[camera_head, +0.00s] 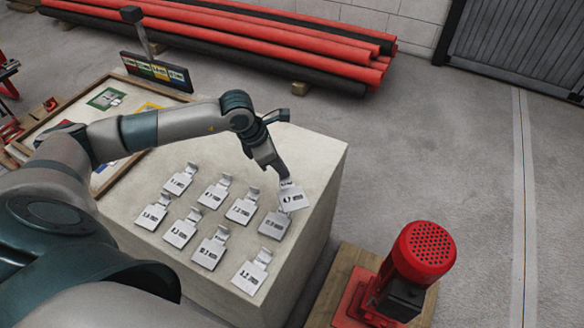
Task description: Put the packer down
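My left gripper (283,172) reaches in from the left over a pale block-shaped table (318,160). It is shut on a packer (292,196), a flat light-grey plate with dark markings, held by its narrow tab. The held packer hangs at the table's right side, close above another grey packer (273,224) and overlapping it in the view. I cannot tell whether the two touch. Several similar packers lie spread on the tabletop, such as one at the front (250,276) and one at the back (179,181). My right gripper is not in view.
A red motor (424,252) stands on a wooden base (343,266) right of the table. Red and black pipes (250,35) lie at the back. The right floor is clear.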

